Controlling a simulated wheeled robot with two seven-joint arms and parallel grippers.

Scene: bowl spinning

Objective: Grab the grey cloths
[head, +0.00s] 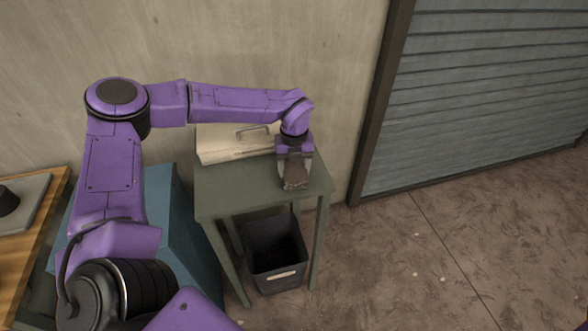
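My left gripper (295,178) points down over the right part of a small green table (226,203). Its fingertips are at or just above the tabletop. A small, dark grey-brown patch shows between and below the fingers. It may be grey cloth, but it is too small and too covered by the gripper to be sure. I cannot tell whether the fingers are closed on it. No other grey cloth is clearly visible. My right gripper is not in view.
A cream, flat object (222,150) with a metal handle lies at the back of the green table. A dark bin (275,250) stands beneath it. A blue box (185,235) and a wooden surface (35,240) are on the left. The floor at right is open before a shutter (480,90).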

